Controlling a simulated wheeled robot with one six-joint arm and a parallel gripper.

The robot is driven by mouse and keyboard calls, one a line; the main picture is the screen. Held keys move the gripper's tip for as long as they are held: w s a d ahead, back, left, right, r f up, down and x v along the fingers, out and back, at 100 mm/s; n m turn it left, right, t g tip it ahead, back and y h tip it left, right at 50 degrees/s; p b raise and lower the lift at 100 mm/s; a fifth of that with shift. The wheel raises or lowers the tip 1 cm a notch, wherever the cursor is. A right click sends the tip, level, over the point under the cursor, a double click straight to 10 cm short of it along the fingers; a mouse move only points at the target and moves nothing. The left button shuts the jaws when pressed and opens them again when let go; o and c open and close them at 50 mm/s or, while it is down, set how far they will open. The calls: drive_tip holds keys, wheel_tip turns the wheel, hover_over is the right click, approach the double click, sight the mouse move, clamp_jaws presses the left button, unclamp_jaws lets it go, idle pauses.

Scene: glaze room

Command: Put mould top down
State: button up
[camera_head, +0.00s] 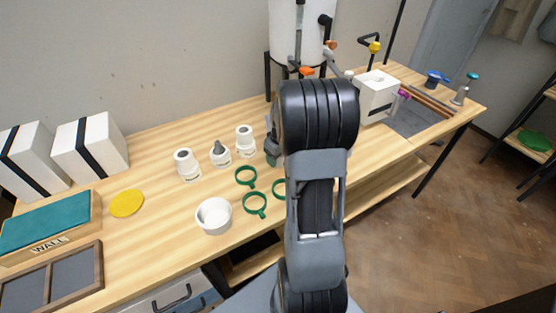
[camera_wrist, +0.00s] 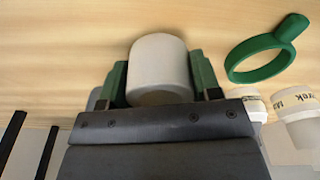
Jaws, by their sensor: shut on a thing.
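My gripper (camera_wrist: 156,82) is shut on a plain pale cylinder, which I take to be the mould top (camera_wrist: 160,60). In the wrist view the cylinder sits between the two green-sided fingers, with the wooden bench top (camera_wrist: 60,60) behind it. I cannot tell whether it touches the bench or hangs above it. In the head view my arm hides the held piece and most of the gripper.
A green ring with a tab (camera_wrist: 262,55) lies just right of the gripper; it is one of several green rings (camera_head: 255,204). White labelled bottles (camera_head: 188,165), a white bowl (camera_head: 214,215) and a yellow disc (camera_head: 127,203) stand to the left. A white box (camera_head: 376,97) is at the right.

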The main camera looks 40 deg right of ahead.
drive_tip(key=shift+f, duration=0.8)
drive_tip(key=shift+f, duration=0.25)
drive_tip(key=o, duration=0.9)
drive_tip(key=shift+o, duration=0.2)
drive_tip(key=shift+r, duration=0.1)
